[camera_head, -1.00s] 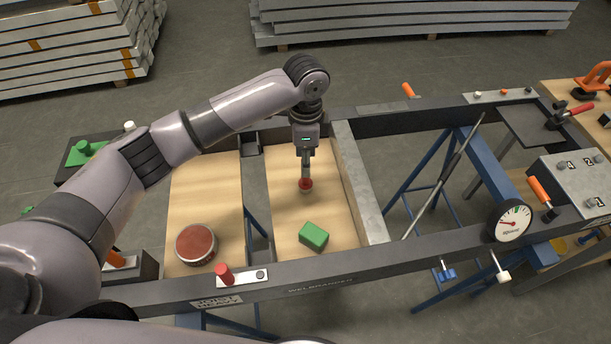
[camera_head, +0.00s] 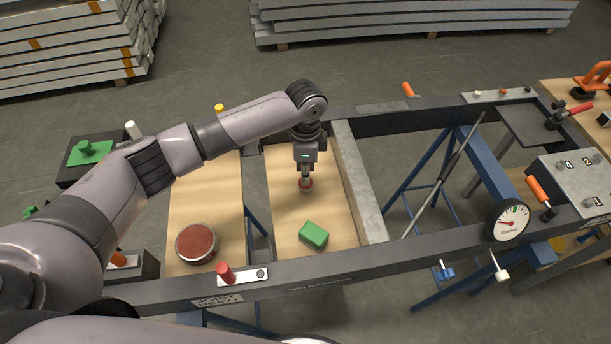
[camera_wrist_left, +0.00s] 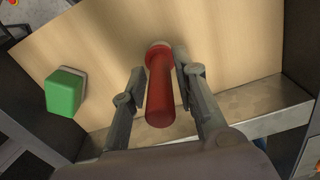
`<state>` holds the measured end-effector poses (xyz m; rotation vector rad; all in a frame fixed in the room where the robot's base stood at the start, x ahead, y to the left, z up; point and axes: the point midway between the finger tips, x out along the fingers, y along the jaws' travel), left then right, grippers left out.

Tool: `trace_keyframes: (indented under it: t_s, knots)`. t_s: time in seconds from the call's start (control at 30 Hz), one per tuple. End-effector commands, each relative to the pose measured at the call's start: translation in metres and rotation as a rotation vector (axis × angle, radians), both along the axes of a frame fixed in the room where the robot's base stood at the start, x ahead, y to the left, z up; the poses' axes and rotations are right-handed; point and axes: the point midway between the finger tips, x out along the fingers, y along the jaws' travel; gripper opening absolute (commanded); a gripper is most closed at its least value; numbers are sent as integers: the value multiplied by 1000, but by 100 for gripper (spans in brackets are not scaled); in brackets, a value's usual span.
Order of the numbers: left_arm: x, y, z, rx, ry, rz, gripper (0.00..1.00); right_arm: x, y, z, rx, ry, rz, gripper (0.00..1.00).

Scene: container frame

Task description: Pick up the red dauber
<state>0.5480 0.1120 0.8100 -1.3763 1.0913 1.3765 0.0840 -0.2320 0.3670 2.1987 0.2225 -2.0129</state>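The red dauber (camera_head: 305,184) stands on the right wooden board, below my left gripper (camera_head: 305,178). My right gripper is not in view.
A green block (camera_head: 313,235) lies on the same board, nearer the front. A round red-topped tin (camera_head: 196,244) sits on the left board. A red peg (camera_head: 225,273) stands on the dark front rail. A grey metal bar (camera_head: 358,190) edges the board on the right.

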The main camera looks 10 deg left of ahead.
Motion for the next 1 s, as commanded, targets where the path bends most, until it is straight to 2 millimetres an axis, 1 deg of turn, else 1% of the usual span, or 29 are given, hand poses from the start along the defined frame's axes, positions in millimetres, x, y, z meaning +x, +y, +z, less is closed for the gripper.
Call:
trace_keyframes:
  t_s: [0.03, 0.37, 0.8, 0.87, 1.0]
  knots:
    - [0, 0, 0, 0, 0, 0, 21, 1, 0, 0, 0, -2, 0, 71]
    - [0, 0, 0, 0, 0, 0, 0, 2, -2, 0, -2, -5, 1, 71]
    - [0, 0, 2, -1, -1, 0, 0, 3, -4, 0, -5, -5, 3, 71]
    - [1, 0, 5, -1, -1, 0, 0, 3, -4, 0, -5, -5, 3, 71]
    - [1, 0, 18, -1, -3, -1, 0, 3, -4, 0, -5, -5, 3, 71]
